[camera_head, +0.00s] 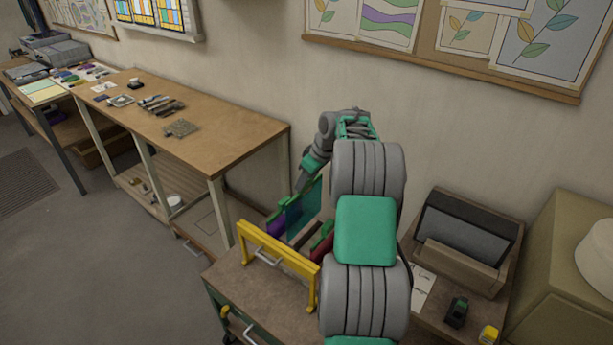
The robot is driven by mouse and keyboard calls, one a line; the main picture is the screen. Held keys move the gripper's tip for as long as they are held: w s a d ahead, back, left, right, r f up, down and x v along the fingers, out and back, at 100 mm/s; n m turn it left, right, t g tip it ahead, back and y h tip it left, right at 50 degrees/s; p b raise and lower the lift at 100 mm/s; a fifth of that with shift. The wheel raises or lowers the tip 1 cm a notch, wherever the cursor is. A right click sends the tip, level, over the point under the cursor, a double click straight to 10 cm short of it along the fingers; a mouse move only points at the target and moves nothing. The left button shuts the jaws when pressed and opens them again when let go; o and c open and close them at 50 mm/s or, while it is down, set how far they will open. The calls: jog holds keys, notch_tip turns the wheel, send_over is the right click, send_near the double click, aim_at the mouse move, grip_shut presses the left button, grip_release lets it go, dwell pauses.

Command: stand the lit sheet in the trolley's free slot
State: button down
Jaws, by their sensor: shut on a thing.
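A teal see-through sheet (302,213) hangs upright from my gripper (302,184), which is shut on its upper edge. The sheet is over or partly in the rack on top of the trolley (236,283); I cannot tell whether its lower edge sits in a slot. A purple sheet (277,226) stands to its left, and a dark red sheet (322,246) with green beside it stands to its right. My arm hides the trolley's right side, and the slots themselves do not show clearly.
A yellow rail (275,252) crosses the trolley's front. A wooden workbench (200,115) with tools stands to the left. A dark panel in a wooden holder (465,235) stands on a table at right. The wall is close behind; the floor at left is clear.

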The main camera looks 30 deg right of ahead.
aim_at(306, 210)
notch_tip(306, 210, down, 13)
jog(key=b, duration=0.8)
jog(key=shift+f+b, duration=0.35)
jog(key=shift+b, duration=0.1)
jog(key=c, duration=0.7)
grip_release()
jog(key=shift+o, duration=0.5)
jog(key=shift+s+f, duration=0.1)
jog(key=shift+f, duration=0.05)
jog(key=o, duration=0.6)
jog(key=shift+c, duration=0.2)
jog(key=shift+r, duration=0.2)
jog(key=shift+r+p, duration=2.1)
jog(key=shift+r, duration=1.35)
